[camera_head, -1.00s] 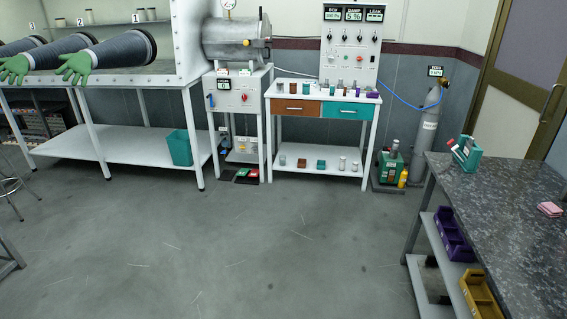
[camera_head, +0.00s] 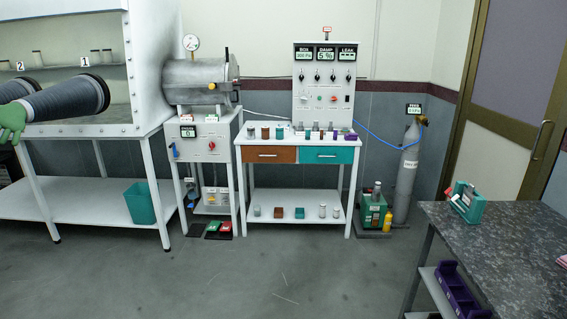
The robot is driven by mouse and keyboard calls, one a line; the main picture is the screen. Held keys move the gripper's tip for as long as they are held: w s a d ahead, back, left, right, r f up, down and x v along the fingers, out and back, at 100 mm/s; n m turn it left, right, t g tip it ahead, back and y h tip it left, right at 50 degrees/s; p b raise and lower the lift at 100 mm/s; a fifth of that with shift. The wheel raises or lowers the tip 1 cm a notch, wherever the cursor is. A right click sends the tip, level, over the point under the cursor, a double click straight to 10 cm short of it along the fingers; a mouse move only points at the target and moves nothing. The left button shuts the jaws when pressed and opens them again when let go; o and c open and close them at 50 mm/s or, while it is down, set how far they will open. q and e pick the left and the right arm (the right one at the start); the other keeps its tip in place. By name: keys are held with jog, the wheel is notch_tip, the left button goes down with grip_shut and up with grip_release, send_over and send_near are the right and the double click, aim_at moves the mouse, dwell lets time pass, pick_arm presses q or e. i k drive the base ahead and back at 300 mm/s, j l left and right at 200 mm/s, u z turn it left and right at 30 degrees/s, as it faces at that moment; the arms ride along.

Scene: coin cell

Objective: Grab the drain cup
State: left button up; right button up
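I cannot tell for certain which thing is the drain cup. Several small cups and jars in grey, brown, teal and purple stand on the white bench (camera_head: 246,142), too small to tell apart. More small pieces stand on its lower shelf, among them a brown block (camera_head: 279,212) and a teal block (camera_head: 299,213). Neither of my grippers is in view.
A green pump (camera_head: 371,212) with a yellow bottle (camera_head: 388,221) and a grey gas cylinder (camera_head: 407,170) stand right of the bench. A dark speckled counter (camera_head: 510,245) fills the lower right. A teal bin (camera_head: 140,203) stands left. The middle floor is clear.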

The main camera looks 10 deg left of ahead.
aim_at(257, 211)
jog(key=i+j+u, duration=0.35)
jog(key=i, duration=0.65)
jog(key=i+u, duration=0.3)
jog(key=i, duration=0.65)
